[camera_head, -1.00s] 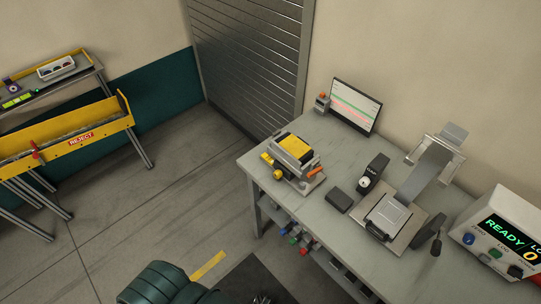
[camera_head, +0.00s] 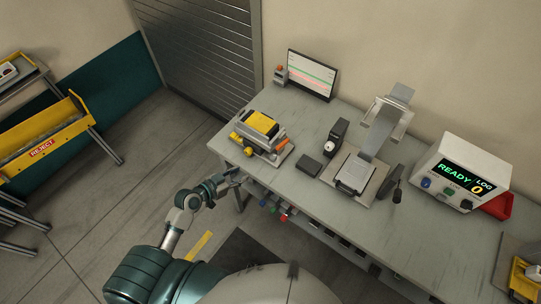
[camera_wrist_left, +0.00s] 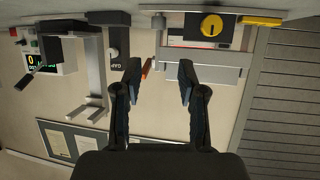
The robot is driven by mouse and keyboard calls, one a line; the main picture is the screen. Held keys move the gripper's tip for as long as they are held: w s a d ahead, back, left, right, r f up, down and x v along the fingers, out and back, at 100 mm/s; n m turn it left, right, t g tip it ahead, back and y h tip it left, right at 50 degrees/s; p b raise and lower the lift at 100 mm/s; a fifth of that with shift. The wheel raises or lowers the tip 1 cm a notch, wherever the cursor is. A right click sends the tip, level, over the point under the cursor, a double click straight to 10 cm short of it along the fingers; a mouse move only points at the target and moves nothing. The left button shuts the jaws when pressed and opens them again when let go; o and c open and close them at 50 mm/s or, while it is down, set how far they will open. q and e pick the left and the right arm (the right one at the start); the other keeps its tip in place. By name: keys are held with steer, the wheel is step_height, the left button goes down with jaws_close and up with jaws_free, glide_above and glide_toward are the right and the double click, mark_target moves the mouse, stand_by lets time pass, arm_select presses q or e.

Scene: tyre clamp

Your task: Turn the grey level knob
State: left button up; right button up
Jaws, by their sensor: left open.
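A white console (camera_head: 468,165) with a lit "READY" display stands on the right of the bench. A dark knob (camera_head: 466,205), a small green control (camera_head: 449,191) and a blue one (camera_head: 426,183) are on its front; their labels are too small to read. I cannot tell which control is the grey level knob. A small black unit (camera_head: 336,134) with a pale round dial (camera_head: 328,146) stands mid-bench. My left gripper (camera_head: 238,178) is open and empty by the bench's left front edge, far from the console; its fingers (camera_wrist_left: 158,72) frame nothing held. My right gripper is out of view.
A yellow-topped fixture (camera_head: 262,130) is just beyond my left gripper. A grey press-like stand (camera_head: 360,168) with a black lever (camera_head: 396,190) lies between it and the console. A red bin (camera_head: 498,207) is beside the console. The bench front (camera_head: 330,215) has clear surface.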

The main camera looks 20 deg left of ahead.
mark_target(271, 158)
arm_select(q)
steer(key=x, duration=0.5)
steer(key=p+x, duration=0.1)
steer(key=x, duration=1.1)
steer(key=shift+w+d+r+p, duration=0.15)
steer(key=shift+d+r+p, duration=0.05)
steer(key=shift+d+p, duration=0.1)
jaws_close()
